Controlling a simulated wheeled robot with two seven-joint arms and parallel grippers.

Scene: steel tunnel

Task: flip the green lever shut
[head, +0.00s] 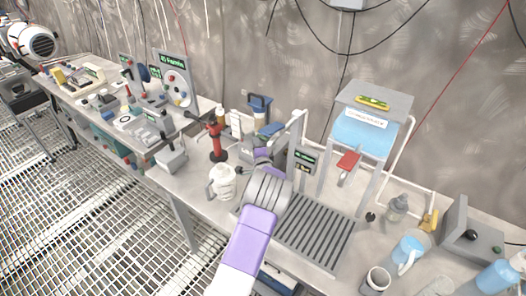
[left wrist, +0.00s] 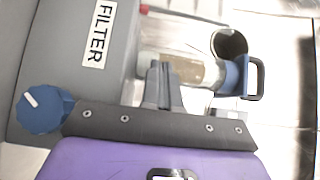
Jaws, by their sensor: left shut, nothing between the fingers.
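I cannot make out a green lever in either view. My left arm reaches over the bench in the head view, and its wrist hides part of what lies beyond it. My left gripper shows in the left wrist view (left wrist: 163,68), with its grey fingers together and empty. They are in front of a clear cylinder (left wrist: 188,70) with a blue handle (left wrist: 246,77); I cannot tell whether they touch it. A grey housing labelled FILTER (left wrist: 75,45) is on the left there, with a blue knob (left wrist: 42,108). My right gripper is not in view.
A tank stand with a red lever (head: 348,161) stands right of my arm, behind a slatted drain tray (head: 318,237). A white jug (head: 222,183) and a red post (head: 216,140) stand left of my arm.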

